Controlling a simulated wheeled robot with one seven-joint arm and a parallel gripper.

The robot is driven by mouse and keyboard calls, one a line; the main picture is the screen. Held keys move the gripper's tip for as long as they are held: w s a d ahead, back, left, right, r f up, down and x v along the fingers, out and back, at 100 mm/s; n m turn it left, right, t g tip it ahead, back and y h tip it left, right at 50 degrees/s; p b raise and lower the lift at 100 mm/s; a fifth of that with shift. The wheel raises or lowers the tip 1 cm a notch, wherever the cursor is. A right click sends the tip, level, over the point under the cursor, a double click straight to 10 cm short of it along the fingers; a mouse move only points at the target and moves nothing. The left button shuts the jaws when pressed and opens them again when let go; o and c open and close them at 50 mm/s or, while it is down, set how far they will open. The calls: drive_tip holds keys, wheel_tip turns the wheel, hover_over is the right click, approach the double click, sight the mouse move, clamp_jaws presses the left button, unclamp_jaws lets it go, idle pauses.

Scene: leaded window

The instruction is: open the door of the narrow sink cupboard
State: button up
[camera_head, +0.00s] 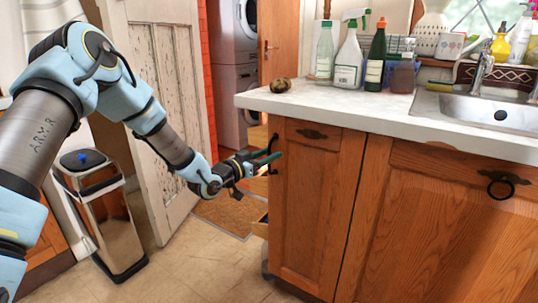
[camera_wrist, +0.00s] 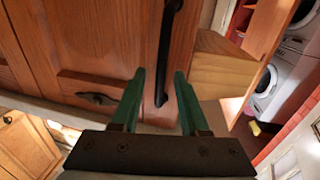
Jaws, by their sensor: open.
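The narrow sink cupboard door (camera_head: 313,205) is a wooden panel below the worktop, and it looks shut. A dark metal fitting (camera_head: 312,134) sits near its top; a similar fitting (camera_wrist: 92,98) shows at left in the wrist view. My gripper (camera_head: 268,158) is at the cupboard's left edge, its green fingers apart. In the wrist view, a black bar handle (camera_wrist: 169,45) comes down from the top, and its lower end lies between the open fingertips (camera_wrist: 160,85). I cannot tell whether they touch it.
A pale wooden block-like edge (camera_wrist: 228,70) is close to the right finger. The worktop (camera_head: 350,105) above carries several bottles and a sink (camera_head: 490,112). A wider cupboard door (camera_head: 440,220) is to the right. A metal bin (camera_head: 105,215) stands at left on the tiled floor.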

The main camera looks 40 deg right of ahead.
drive_tip(key=shift+d, duration=0.15)
clamp_jaws()
idle(1.4)
